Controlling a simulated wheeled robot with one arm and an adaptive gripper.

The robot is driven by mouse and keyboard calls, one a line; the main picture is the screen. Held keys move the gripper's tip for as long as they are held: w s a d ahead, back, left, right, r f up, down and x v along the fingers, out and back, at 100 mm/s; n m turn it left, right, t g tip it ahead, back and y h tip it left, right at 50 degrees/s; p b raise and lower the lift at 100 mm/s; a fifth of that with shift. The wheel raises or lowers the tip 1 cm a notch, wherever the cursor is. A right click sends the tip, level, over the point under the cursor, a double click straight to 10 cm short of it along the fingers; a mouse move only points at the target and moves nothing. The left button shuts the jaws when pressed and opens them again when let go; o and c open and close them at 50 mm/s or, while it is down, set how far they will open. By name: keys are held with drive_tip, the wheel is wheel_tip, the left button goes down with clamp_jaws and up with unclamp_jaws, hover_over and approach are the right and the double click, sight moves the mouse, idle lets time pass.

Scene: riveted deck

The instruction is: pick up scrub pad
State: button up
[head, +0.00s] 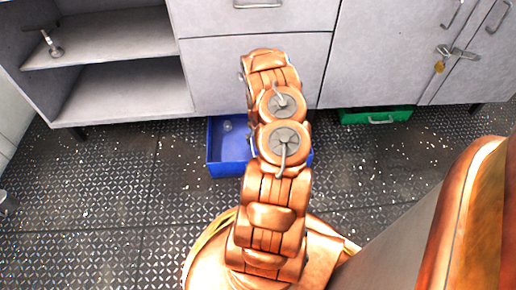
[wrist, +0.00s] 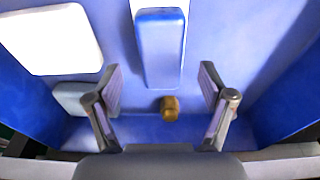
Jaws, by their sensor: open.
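My gripper (wrist: 160,72) is open in the wrist view, its two fingers apart with nothing held between them. A white flat rounded square (wrist: 50,40) lies at upper left. A light grey piece (wrist: 76,98) is partly hidden behind the left finger. I cannot tell for certain which of these is the scrub pad. All lie in the blue bin (head: 231,168). In the head view my arm hides the gripper and part of the bin.
A small brass-coloured piece (wrist: 169,108) lies in the bin between the fingers in the picture. The bin's blue walls stand close on both sides. A grey cabinet (head: 255,65) rises behind the bin. A green drawer box (head: 376,116) sits at right.

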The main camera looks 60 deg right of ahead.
drive_tip(key=shift+w+d+f+b, duration=0.15)
drive_tip(key=shift+f+b, duration=0.5)
drive_tip(key=shift+f, duration=0.4)
drive_tip(key=shift+w+d+f+b, duration=0.15)
drive_tip(key=shift+f+b, duration=0.5)
drive_tip(key=shift+f, duration=0.4)
drive_tip(key=shift+a, duration=0.1)
drive_tip(key=c, duration=1.3)
drive_tip(key=shift+o, duration=0.2)
drive_tip(key=shift+r+p, duration=2.45)
drive_tip(key=shift+r, duration=2.65)
